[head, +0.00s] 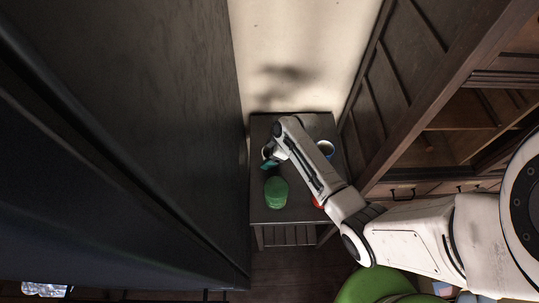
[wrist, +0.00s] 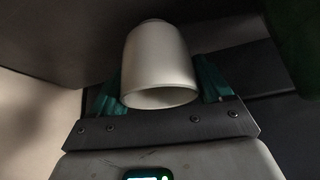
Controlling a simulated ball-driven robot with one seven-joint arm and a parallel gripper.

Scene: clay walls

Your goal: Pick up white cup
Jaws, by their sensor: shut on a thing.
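The white cup (wrist: 158,62) fills the middle of the wrist view, with its open rim toward the camera. My gripper (wrist: 160,88) has a teal finger on each side of it and is shut on it. In the head view my gripper (head: 269,158) is over the left part of a small dark table (head: 299,205). The cup is mostly hidden there by my wrist and fingers. I cannot tell whether the cup still touches the table.
A green object (head: 276,192) stands on the table just below my gripper. A blue-rimmed cup (head: 326,148) and a partly hidden red object (head: 318,202) are on the right side. A tall dark cabinet (head: 130,130) is close on the left, wooden shelving (head: 455,140) on the right.

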